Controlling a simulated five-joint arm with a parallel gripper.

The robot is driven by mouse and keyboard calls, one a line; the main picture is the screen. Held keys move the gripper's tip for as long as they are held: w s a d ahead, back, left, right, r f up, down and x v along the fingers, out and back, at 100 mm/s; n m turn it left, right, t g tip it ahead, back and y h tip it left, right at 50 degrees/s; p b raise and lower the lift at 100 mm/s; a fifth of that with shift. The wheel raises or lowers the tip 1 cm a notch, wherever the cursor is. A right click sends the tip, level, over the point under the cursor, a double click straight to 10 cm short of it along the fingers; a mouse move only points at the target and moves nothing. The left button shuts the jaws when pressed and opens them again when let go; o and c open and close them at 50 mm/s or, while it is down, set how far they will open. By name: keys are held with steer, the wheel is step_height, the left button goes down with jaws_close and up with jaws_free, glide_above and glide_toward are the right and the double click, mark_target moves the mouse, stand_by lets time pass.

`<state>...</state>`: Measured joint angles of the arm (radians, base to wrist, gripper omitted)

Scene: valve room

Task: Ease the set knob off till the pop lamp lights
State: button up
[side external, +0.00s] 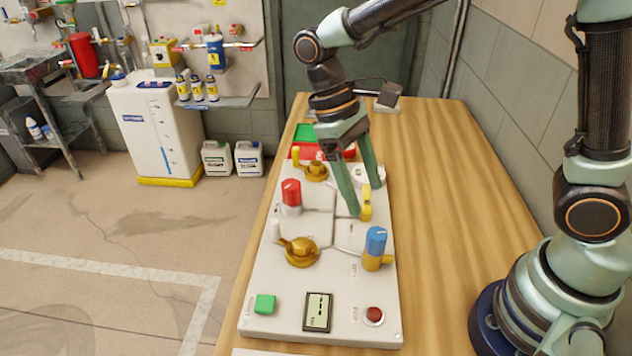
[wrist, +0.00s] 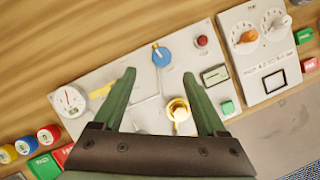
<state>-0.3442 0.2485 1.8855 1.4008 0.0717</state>
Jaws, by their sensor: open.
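My gripper (side external: 366,198) is open and empty, low over the white panel (side external: 268,285); its fingers also show in the wrist view (wrist: 160,75). A blue knob (side external: 375,241) stands on a yellow base at the panel's right; in the wrist view the blue knob (wrist: 162,57) lies beyond the fingertips. A red knob (side external: 291,193) stands at the left. The labels are too small to tell which is the set knob. A dark red round piece (side external: 374,314) in a pale ring, perhaps the pop lamp, shows no clear glow; it also appears in the wrist view (wrist: 201,41).
A yellow lever (side external: 366,204) is close to the fingers. A brass fitting (side external: 300,251), a green button (side external: 265,304) and a display (side external: 318,311) are nearer the front. A second panel (wrist: 258,52) adjoins. The wooden bench (side external: 440,190) right of the panel is clear.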

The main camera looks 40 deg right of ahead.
mark_target(377, 232)
steer(key=x, duration=0.9)
steer(key=shift+s+a+f, duration=0.1)
steer(key=shift+f, duration=0.3)
jaws_close()
